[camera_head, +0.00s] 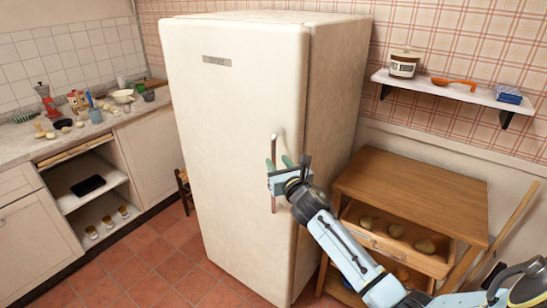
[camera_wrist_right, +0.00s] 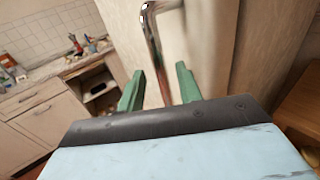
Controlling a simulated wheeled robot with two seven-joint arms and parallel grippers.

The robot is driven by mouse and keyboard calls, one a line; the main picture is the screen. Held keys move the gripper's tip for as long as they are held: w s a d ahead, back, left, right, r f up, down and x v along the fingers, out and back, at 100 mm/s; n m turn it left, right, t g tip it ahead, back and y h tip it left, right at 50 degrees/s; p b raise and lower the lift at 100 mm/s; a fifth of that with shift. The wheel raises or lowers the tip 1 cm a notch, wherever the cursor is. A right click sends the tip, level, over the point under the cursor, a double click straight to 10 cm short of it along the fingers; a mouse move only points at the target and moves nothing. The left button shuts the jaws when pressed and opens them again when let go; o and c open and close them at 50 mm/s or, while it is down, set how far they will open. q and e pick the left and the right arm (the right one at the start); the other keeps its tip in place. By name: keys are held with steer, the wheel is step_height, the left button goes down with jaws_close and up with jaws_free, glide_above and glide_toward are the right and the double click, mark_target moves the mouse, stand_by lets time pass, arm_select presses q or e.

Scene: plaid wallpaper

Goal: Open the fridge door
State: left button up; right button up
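The cream fridge (camera_head: 235,100) stands in the middle of the head view, and its door looks shut. A vertical metal handle (camera_head: 274,148) is on the right side of the door; it also shows in the right wrist view (camera_wrist_right: 153,40). My right gripper (camera_head: 280,164) is at the handle's middle height. In the right wrist view, its two green fingers (camera_wrist_right: 160,80) are spread, with the handle between them and gaps on both sides. Whether a finger touches the handle cannot be told. My left gripper is not in view.
A wooden cabinet (camera_head: 420,185) with potatoes on its open shelf stands right of the fridge. A wall shelf (camera_head: 450,90) hangs above it. A kitchen counter (camera_head: 20,152) with clutter is at the left. The tiled floor (camera_head: 150,265) before the fridge is clear.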

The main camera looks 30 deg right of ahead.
mark_target(274, 158)
steer(key=shift+w+d, duration=0.2)
steer(key=shift+w, duration=0.85)
steer(key=shift+w+d, duration=0.15)
steer(key=shift+w, duration=0.85)
jaws_close()
